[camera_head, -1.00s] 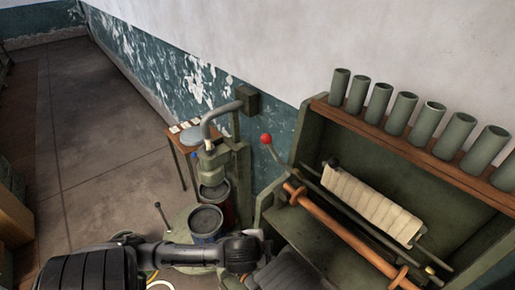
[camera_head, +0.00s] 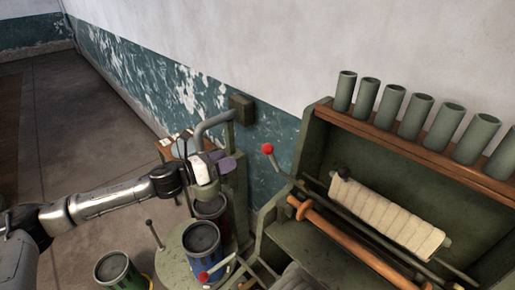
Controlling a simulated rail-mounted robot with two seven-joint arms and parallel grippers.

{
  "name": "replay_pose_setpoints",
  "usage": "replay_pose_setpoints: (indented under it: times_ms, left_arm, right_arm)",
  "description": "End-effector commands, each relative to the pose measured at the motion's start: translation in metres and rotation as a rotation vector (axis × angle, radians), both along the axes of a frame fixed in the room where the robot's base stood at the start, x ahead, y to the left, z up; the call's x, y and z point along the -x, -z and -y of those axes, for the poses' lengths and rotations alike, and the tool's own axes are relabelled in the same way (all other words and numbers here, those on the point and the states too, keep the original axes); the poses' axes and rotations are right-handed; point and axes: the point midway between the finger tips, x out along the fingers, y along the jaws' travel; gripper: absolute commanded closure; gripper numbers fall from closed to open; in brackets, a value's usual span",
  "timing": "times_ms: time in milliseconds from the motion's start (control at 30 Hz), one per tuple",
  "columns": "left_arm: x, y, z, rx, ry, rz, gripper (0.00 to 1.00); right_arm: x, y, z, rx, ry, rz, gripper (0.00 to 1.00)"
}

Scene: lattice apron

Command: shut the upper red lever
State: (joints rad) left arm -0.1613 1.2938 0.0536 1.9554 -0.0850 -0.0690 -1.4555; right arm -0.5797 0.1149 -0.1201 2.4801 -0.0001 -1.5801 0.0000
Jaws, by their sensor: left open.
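The upper red lever is a thin rod with a red ball knob (camera_head: 267,149), standing up at the left end of the green machine, with its rod running down right. A second red knob (camera_head: 203,277) sits low, at the end of a pale bar near the drums. My left gripper (camera_head: 212,163) is open in front of the grey dispenser, left of the upper red knob and apart from it. Its fingers overlap the dispenser in the picture, so contact there cannot be told. My right gripper is not in view.
Several green cylinders (camera_head: 420,117) stand on a wooden shelf above a cloth roller (camera_head: 390,215) and an orange-brown bar (camera_head: 345,238). Paint drums (camera_head: 203,238) stand on a round green platform. A bent grey pipe (camera_head: 213,122) rises behind my gripper. Open floor lies left.

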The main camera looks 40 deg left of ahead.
Motion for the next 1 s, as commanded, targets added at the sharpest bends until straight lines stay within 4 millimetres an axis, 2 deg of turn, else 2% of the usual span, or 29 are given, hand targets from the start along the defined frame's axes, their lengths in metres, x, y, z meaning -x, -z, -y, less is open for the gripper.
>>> replay_pose_setpoints:
  times_ms: [100, 300, 567, 1000]
  left_arm:
    - [0.003, -0.002, 0.010, -0.130, 0.065, 0.057, 0.36]
    - [0.003, -0.002, 0.011, -0.235, 0.072, 0.095, 0.36]
    - [-0.007, -0.004, 0.014, -0.241, 0.068, 0.099, 0.36]
    - [-0.040, -0.006, 0.027, -0.239, 0.069, 0.100, 0.36]
  right_arm:
    - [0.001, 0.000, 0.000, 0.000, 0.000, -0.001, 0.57]
    - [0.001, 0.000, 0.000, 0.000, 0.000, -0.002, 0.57]
    - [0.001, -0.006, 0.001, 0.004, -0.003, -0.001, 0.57]
    - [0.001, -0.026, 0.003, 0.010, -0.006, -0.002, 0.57]
